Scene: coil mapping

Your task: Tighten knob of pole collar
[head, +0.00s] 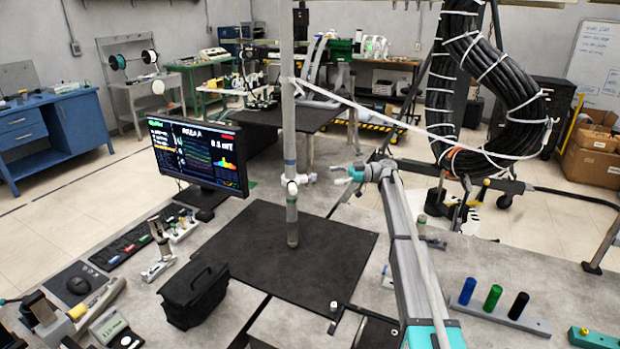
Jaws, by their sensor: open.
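A grey upright pole (289,130) stands over the dark mat in the middle of the head view. A white collar (291,186) sits around its lower part, with a small pale knob (310,178) on its right side. My gripper (341,175) is to the right of the collar, at about the knob's height in the picture. A gap shows between the fingertips and the knob, and nothing is seen between the fingers. The knob is too small to show how tight it is.
A pale cable (385,122) runs from the pole to a thick black cable bundle (500,60) at the right. A monitor (200,155), keyboard (140,238) and black box (195,290) stand left of the mat (335,262). Coloured cylinders (492,298) stand at the right front.

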